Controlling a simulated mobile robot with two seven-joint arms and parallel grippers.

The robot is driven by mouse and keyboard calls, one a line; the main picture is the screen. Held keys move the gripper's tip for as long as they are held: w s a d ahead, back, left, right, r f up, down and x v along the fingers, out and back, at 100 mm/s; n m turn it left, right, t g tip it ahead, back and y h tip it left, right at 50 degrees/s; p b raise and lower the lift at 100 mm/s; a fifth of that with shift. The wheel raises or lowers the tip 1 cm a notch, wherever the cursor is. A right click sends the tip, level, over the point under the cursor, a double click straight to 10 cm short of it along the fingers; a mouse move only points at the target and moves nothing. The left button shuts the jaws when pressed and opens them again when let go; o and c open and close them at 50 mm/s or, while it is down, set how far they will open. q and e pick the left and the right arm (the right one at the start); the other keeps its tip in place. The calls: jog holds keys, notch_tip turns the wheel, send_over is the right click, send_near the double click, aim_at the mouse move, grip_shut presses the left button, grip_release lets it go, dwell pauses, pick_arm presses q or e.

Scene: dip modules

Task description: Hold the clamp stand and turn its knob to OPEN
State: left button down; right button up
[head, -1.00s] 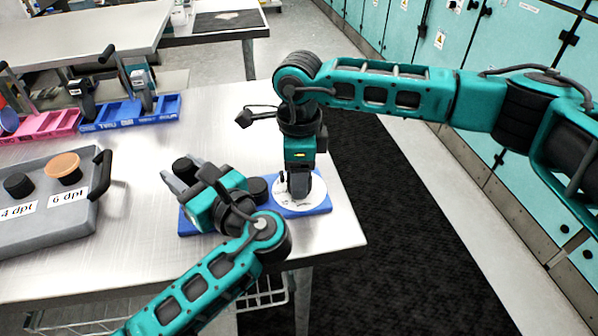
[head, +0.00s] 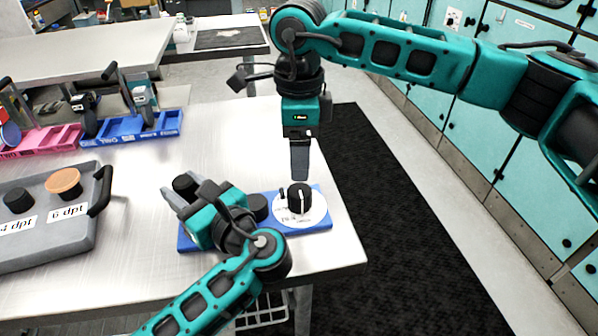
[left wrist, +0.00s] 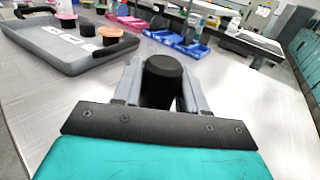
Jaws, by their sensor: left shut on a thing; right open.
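The clamp stand has a blue base (head: 319,219) near the front edge of the table. A white round dial (head: 285,216) on it carries a black knob (head: 299,197) with a pale pointer line. The dial's lettering is too small to read. My left gripper (head: 180,190) is shut on a black post (head: 185,183) at the stand's left end. The post also shows between the fingers in the left wrist view (left wrist: 163,78).
A grey tray (head: 50,239) with labelled black and orange round pieces stands at left. Pink (head: 50,141) and blue (head: 165,124) trays sit along the table's far edge. The table between them and the stand is clear.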

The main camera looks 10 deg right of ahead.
notch_tip(320, 180, up, 2)
jog(key=shift+r, duration=0.25)
pick_arm(q)
jog(key=c, duration=0.6)
grip_release()
jog(key=shift+r, duration=0.15)
jog(key=shift+r, duration=3.6)
